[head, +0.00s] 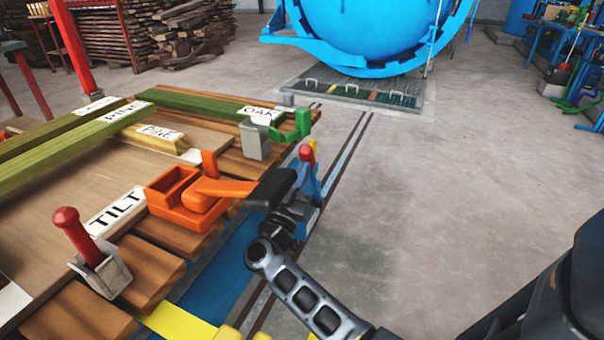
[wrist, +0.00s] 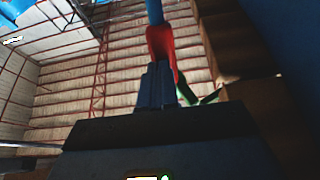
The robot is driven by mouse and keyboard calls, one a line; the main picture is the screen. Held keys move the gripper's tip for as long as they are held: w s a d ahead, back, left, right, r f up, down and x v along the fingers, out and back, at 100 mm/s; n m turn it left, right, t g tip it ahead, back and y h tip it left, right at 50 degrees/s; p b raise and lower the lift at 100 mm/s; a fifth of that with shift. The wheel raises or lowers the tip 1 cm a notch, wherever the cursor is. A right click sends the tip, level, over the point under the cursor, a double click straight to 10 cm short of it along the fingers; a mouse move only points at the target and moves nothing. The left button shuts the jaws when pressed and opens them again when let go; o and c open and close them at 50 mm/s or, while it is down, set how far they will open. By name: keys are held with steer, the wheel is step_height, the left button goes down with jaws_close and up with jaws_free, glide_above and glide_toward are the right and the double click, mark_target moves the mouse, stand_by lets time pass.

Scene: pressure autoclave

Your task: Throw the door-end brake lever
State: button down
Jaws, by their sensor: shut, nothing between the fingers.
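A lever with a red knob (head: 307,153) on a blue part stands at the cart's far right corner, on the side facing the autoclave. I take it for the door-end brake lever. In the wrist view, a red part (wrist: 160,43) rises just beyond the fingertips. My gripper (wrist: 157,68) is shut and empty, its blue fingers together and pointing at the red part. Touching or a small gap, I cannot tell. In the head view, my black wrist reaches the lever from the lower right and hides its lower part.
The cart's plank deck (head: 150,262) carries an orange box with a handle (head: 190,195), a green lever (head: 300,124) and a red-knobbed TILT lever (head: 75,230). The blue autoclave (head: 375,30) stands beyond, past floor rails (head: 345,155).

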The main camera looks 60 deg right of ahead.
steer(key=d+r+y+p, duration=0.1)
steer(key=d+r+p, duration=0.1)
steer(key=p, duration=0.3)
steer(key=shift+d+r, duration=0.1)
steer(key=shift+d, duration=0.1)
steer(key=p+x, duration=0.3)
steer(key=x, duration=0.4)
steer(key=shift+d+p, duration=0.2)
steer(key=shift+p, duration=0.2)
